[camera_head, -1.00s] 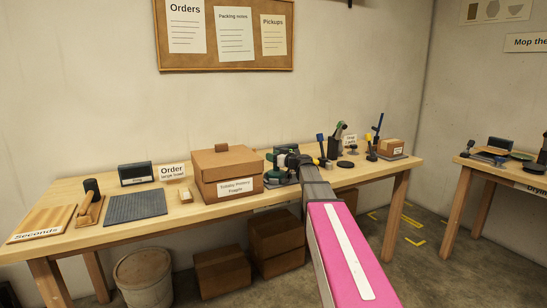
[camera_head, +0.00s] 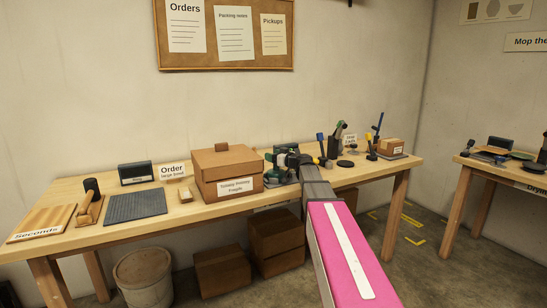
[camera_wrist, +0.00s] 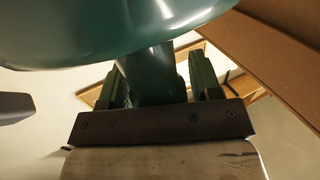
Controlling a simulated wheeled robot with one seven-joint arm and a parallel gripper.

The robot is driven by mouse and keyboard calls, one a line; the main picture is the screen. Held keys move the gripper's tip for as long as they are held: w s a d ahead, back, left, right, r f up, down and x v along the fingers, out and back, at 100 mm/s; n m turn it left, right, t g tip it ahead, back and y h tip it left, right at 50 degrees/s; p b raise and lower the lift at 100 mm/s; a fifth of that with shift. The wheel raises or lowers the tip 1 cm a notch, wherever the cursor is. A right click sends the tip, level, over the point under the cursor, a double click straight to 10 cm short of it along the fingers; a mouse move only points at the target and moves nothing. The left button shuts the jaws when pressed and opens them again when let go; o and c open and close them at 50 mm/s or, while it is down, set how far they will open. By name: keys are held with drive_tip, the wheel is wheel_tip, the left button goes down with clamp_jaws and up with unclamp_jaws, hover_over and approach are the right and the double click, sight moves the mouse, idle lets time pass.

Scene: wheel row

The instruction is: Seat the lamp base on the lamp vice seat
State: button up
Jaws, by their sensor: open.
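A glossy dark green rounded body with a thick stem, probably the lamp base (camera_wrist: 130,30), fills the top of the wrist view. My gripper (camera_wrist: 158,78) is open, with one finger on each side of the stem; whether they touch it is unclear. In the head view my arm reaches over the bench, and green and dark parts (camera_head: 282,158) show at its far end, beside the large brown box. I cannot separate lamp base, vice and gripper there. The lamp vice seat cannot be made out clearly.
The brown lidded box (camera_head: 225,172) stands close left of my gripper. A dark tool holder (camera_head: 334,146), a black disc (camera_head: 345,164) and a small carton (camera_head: 390,147) stand to the right. A grey ribbed mat (camera_head: 135,205) lies at the left of the bench.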

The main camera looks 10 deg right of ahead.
drive_tip(key=shift+v, duration=1.75)
drive_tip(key=o, duration=0.6)
drive_tip(key=shift+c, duration=0.2)
drive_tip(key=shift+o, duration=1.1)
